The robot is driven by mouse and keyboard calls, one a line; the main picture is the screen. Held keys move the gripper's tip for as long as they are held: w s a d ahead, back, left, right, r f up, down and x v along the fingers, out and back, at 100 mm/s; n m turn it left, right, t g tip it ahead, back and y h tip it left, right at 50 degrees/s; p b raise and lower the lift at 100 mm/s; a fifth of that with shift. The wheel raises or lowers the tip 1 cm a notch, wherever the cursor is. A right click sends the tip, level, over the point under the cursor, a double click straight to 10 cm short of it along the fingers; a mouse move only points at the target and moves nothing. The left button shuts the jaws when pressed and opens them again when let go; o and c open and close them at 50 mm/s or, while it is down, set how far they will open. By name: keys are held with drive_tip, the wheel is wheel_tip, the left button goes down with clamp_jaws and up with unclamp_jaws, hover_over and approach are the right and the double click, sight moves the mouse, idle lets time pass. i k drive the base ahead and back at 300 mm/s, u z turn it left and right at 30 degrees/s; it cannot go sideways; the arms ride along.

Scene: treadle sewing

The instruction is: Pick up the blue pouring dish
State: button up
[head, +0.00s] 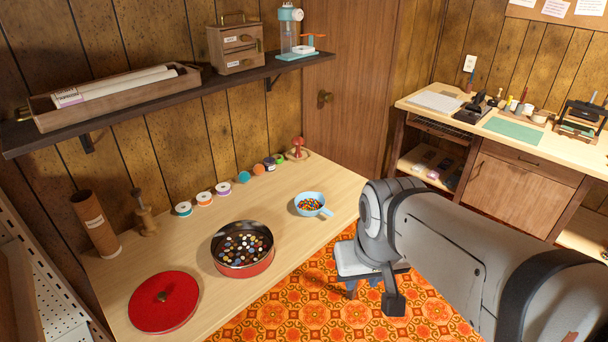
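The blue pouring dish (299,208) stands upright on the light wooden bench, near its right edge. It holds small multicoloured pieces, and its handle points to the lower right. My gripper (373,287) is beyond the bench edge, to the right of and below the dish in the picture, over the patterned floor. It is apart from the dish. My arm partly hides it, and its finger opening does not show clearly.
A red tin of buttons (247,268) stands left of the dish, and its red lid (163,301) lies at the front left. Several thread spools and a red mushroom-shaped item (298,147) line the bench's back. A dark shelf (190,90) hangs above the bench.

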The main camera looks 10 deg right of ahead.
sight(318, 196)
drive_tip(key=u, duration=0.15)
drive_tip(key=i, duration=0.9)
drive_tip(key=z, duration=0.1)
